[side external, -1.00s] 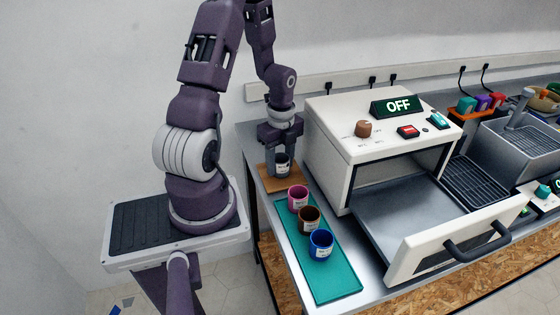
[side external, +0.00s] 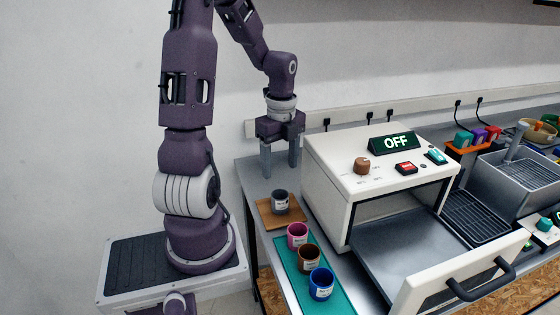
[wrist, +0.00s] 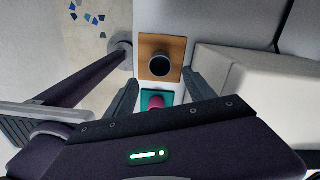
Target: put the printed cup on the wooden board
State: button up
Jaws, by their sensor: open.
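A dark grey cup (side external: 280,202) with a white printed label stands upright on the wooden board (side external: 264,211) at the far left of the counter. In the wrist view the cup (wrist: 160,65) sits near the middle of the board (wrist: 147,47). My gripper (side external: 280,174) is open and empty, above the cup and apart from it. Its two fingers also show in the wrist view (wrist: 163,90). A pink cup (side external: 297,238), a brown cup (side external: 309,259) and a blue cup (side external: 321,285) stand in a row on the teal mat (side external: 291,263), each with a label.
A white press or oven (side external: 350,180) reading OFF stands right of the cups. Its drawer (side external: 410,250) is pulled out, with a dark handle (side external: 480,284). A sink (side external: 500,170) and an orange tray (side external: 470,147) lie farther right.

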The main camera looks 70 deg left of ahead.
jog(key=w+d+r+n+t+y, duration=0.1)
jog(key=d+r+n+t+y, duration=0.1)
jog(key=d+r+n, duration=0.6)
jog(key=s+d+r+n+t+h, duration=0.1)
jog(key=s+d+r+n+t, duration=0.1)
jog(key=d, duration=0.5)
jog(key=s+d+r+n+t+h, duration=0.1)
jog(key=s+d+r+n, duration=0.3)
jog(key=d, duration=0.3)
jog(key=shift+s+d+r+t, duration=0.35)
jog(key=shift+s+t, duration=0.05)
jog(key=shift+s, duration=0.45)
